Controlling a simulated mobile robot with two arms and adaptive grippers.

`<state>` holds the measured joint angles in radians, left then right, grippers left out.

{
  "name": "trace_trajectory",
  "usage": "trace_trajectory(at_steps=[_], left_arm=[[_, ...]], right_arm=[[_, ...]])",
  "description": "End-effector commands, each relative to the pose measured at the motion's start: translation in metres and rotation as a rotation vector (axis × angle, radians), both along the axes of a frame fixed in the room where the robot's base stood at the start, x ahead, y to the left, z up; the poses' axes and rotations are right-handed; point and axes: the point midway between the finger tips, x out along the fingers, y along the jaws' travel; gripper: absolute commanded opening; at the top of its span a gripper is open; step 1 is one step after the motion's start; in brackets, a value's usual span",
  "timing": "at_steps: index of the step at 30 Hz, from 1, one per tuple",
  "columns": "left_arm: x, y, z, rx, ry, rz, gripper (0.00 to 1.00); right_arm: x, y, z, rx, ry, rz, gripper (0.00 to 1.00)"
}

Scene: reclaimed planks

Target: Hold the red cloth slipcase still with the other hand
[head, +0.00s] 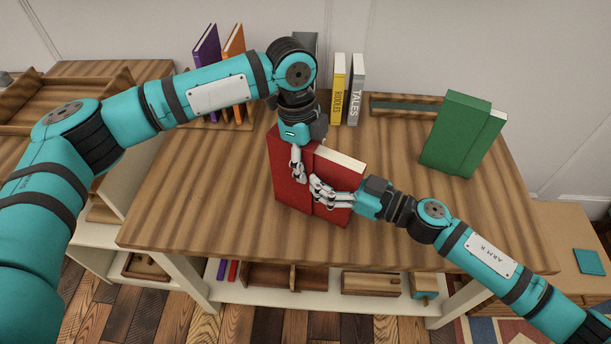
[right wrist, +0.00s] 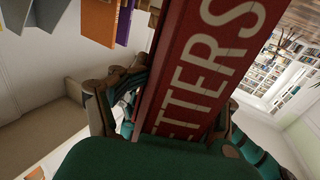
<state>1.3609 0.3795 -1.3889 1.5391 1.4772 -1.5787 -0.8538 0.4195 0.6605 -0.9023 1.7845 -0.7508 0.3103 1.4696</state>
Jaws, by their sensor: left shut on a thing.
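The red cloth slipcase (head: 290,192) stands upright near the middle of the tabletop. A red book (head: 340,170) with cream page edges sticks out of its right side. My left gripper (head: 298,168) comes down from above and is shut on the slipcase. My right gripper (head: 325,193) is at the red book from the right. In the right wrist view the book's red spine (right wrist: 205,75), with pale letters reading "ETTERS", lies between my right fingers. Whether both fingers press on it I cannot tell. The slipcase's far side is hidden.
A green slipcase (head: 452,135) with a green book sticking out stands at the right. A yellow book (head: 338,90) and a grey book (head: 356,92) stand at the back, with purple and orange books (head: 233,50) left of them. The tabletop's front left (head: 200,215) is clear.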

Motion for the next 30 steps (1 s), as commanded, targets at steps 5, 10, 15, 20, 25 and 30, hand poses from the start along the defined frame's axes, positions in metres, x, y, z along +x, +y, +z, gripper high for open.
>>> trace_trajectory(at_steps=[5, 10, 15, 20, 25, 30], left_arm=[[-0.006, -0.012, 0.003, -0.027, 0.005, -0.019, 0.01], [-0.005, -0.012, 0.004, -0.027, 0.004, -0.017, 0.01], [-0.004, -0.011, 0.004, -0.027, 0.002, -0.015, 0.01], [-0.003, -0.009, 0.004, -0.021, 0.002, -0.012, 0.01], [-0.003, -0.008, 0.003, -0.018, 0.001, -0.010, 0.01], [-0.003, -0.007, 0.003, -0.017, 0.002, -0.008, 0.01]], right_arm=[[-0.003, 0.004, 0.000, 0.006, 0.004, 0.009, 0.65], [-0.003, 0.004, 0.000, 0.006, 0.006, 0.009, 0.65], [-0.007, -0.007, -0.002, 0.004, 0.009, 0.007, 0.65], [-0.017, -0.030, -0.002, 0.002, 0.009, 0.004, 0.65], [-0.027, -0.052, -0.002, 0.002, 0.008, 0.004, 0.65], [-0.031, -0.062, -0.001, 0.003, 0.005, 0.005, 0.65]])
